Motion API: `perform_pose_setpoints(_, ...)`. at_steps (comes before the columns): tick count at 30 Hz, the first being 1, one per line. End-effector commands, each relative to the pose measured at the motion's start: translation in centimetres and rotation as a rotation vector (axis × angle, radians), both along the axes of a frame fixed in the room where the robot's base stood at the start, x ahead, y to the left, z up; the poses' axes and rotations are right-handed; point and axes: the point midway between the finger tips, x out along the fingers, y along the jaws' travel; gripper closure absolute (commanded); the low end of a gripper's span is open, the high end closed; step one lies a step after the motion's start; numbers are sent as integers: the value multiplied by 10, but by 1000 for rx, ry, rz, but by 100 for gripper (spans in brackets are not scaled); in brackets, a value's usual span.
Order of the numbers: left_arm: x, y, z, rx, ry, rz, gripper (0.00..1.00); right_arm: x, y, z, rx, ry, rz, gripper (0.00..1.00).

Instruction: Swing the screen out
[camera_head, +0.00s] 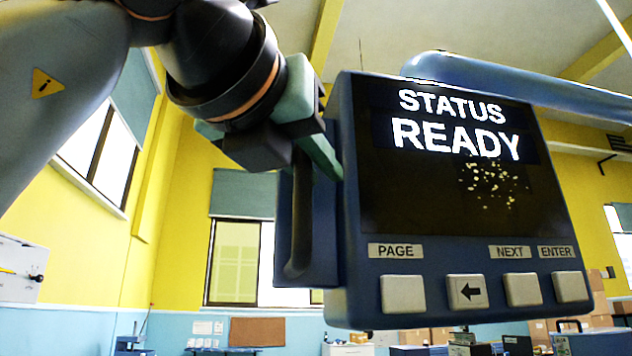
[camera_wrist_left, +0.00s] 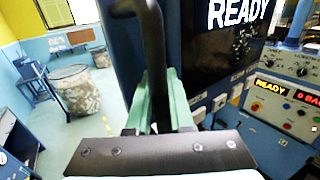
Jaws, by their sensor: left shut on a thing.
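The blue-framed screen (camera_head: 450,190) fills the right half of the head view and reads "STATUS READY". It has a row of buttons along its lower edge, and pale specks mark its dark glass. It hangs on a blue boom (camera_head: 520,90) behind it. A dark handle (camera_head: 303,235) stands on its left side. My left gripper (camera_head: 318,150) reaches in from the upper left and is shut on the handle. In the left wrist view the green fingers (camera_wrist_left: 160,105) close around the handle bar (camera_wrist_left: 153,45), beside the screen (camera_wrist_left: 222,50). My right gripper is not in view.
In the left wrist view, a control panel (camera_wrist_left: 275,95) with knobs and a red display stands right of the screen. Patterned round bins (camera_wrist_left: 75,90) stand on the floor at left, with open floor around them. Cardboard boxes (camera_head: 420,336) sit low behind the screen.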

Motion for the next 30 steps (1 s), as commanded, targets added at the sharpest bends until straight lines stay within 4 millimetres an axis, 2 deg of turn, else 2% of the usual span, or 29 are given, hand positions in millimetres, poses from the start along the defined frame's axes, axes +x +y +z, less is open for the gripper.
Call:
perform_pose_setpoints(1,-1,5,2,-6,1,8,100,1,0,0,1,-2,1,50)
perform_pose_setpoints(17,-6,0,1,-2,-2,-3,100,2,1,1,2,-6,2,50)
perform_pose_setpoints(18,-6,0,1,-2,-2,-3,77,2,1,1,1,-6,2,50)
perform_pose_setpoints(25,-4,-1,0,-1,-1,-4,51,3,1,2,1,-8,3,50)
perform_pose_setpoints(30,-4,-2,0,0,0,-5,50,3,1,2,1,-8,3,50)
